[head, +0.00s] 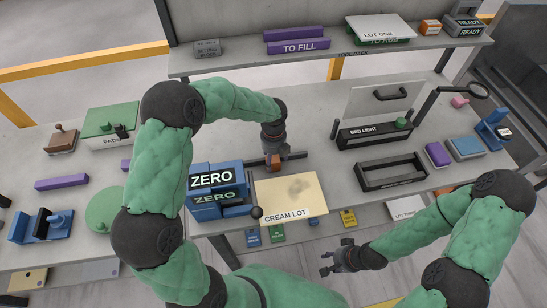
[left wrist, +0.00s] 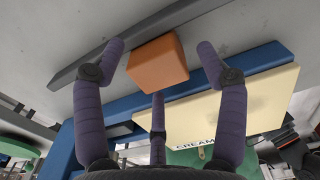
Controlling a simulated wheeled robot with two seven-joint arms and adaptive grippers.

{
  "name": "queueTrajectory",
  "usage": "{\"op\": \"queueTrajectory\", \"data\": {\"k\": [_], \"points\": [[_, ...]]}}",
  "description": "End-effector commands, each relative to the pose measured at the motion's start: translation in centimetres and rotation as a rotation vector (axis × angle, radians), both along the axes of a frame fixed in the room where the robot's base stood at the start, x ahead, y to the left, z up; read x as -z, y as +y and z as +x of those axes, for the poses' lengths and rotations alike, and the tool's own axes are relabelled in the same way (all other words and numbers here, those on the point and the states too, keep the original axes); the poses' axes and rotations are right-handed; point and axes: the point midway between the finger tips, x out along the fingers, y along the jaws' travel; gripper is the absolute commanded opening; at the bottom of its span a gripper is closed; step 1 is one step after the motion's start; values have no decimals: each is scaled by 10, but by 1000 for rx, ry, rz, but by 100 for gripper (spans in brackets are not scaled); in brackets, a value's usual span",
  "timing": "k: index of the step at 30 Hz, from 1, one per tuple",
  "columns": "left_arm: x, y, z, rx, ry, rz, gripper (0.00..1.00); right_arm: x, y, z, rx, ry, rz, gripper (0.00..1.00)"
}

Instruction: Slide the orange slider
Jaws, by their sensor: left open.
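The orange slider (left wrist: 158,65) is a small block that sits between a dark rail and a blue bar in the left wrist view. In the head view only part of the orange slider (head: 284,154) shows beneath my left gripper. My left gripper (head: 273,158) points down over it. In the left wrist view my left gripper (left wrist: 160,62) is open, with fingers on both sides of the block and one finger below it. Contact cannot be told. My right gripper (head: 326,264) is apart from the slider, low in the head view, with its fingers spread and empty.
A cream board (head: 291,199) marked CREAM LOT lies just in front of the slider. A blue ZERO block (head: 212,178) stands to its left. A black frame (head: 391,174) and a clear panel (head: 377,112) stand to the right. A shelf (head: 215,66) runs along the back.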

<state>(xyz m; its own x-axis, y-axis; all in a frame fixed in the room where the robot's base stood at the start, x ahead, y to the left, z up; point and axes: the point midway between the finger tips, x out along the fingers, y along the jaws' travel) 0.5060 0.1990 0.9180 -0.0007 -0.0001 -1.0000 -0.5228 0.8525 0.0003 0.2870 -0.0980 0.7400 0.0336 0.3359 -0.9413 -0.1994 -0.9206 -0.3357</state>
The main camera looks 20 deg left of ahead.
Motion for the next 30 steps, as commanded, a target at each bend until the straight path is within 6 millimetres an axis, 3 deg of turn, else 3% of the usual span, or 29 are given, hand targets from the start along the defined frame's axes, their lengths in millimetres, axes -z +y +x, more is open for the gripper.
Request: {"op": "queueTrajectory", "data": {"k": [18,24,30], "points": [[-102,0,1,-1,-4,0,73,0,0,0,0,0,0,40],[-116,0,1,0,-1,0,73,0,0,0,0,0,0,40],[-118,0,0,0,0,0,73,0,0,0,0,0,0,40]]}}
